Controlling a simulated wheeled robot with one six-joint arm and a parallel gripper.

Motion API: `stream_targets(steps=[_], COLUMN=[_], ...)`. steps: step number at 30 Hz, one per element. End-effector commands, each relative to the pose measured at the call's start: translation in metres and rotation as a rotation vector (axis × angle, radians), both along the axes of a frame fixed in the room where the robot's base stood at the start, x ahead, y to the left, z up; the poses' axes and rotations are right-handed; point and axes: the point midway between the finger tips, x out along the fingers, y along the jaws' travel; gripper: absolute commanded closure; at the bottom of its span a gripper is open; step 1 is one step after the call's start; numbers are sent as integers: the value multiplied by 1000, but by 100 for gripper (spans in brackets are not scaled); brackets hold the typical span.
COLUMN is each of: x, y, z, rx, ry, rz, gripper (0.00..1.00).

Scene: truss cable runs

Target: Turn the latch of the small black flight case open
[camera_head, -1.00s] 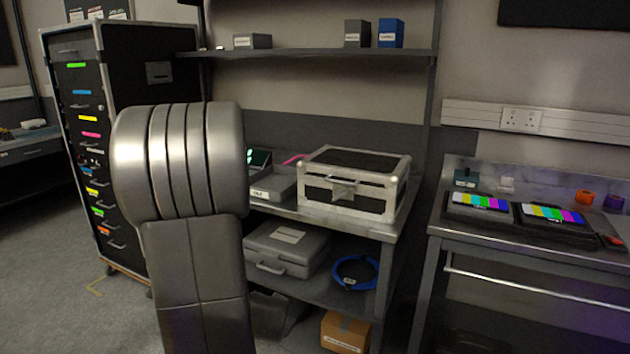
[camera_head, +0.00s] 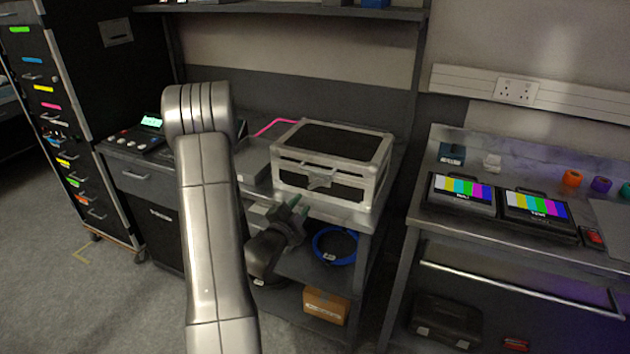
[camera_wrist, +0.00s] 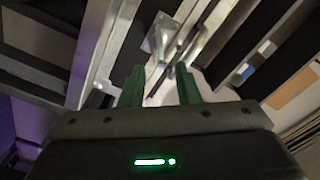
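The small black flight case (camera_head: 345,142) has silver edges and sits on the bench top in the head view. Its latch (camera_head: 320,180) is a small metal piece on the front face. My gripper (camera_head: 297,206) is in front of and just below the case, its green fingers pointing up toward the latch. In the wrist view my gripper (camera_wrist: 160,84) is open, with a gap between the two green fingers. The metal latch (camera_wrist: 166,38) with its bar lies just beyond the fingertips, apart from them as far as I can tell. Nothing is held.
A grey case (camera_head: 254,162) stands left of the flight case. A blue cable coil (camera_head: 336,248) and a cardboard box (camera_head: 326,306) are on the lower shelves. A bench with two colour-bar monitors (camera_head: 462,193) is at right. My arm hides part of the left.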

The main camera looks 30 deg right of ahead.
Motion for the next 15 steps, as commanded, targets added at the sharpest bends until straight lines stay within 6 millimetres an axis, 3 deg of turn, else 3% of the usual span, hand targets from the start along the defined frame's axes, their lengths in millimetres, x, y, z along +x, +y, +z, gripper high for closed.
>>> stream_targets(steps=[9,15], x=[44,64], y=[-53,-75], z=[3,2], rx=[0,0], ry=[0,1], rz=[-1,1], gripper=[71,71])
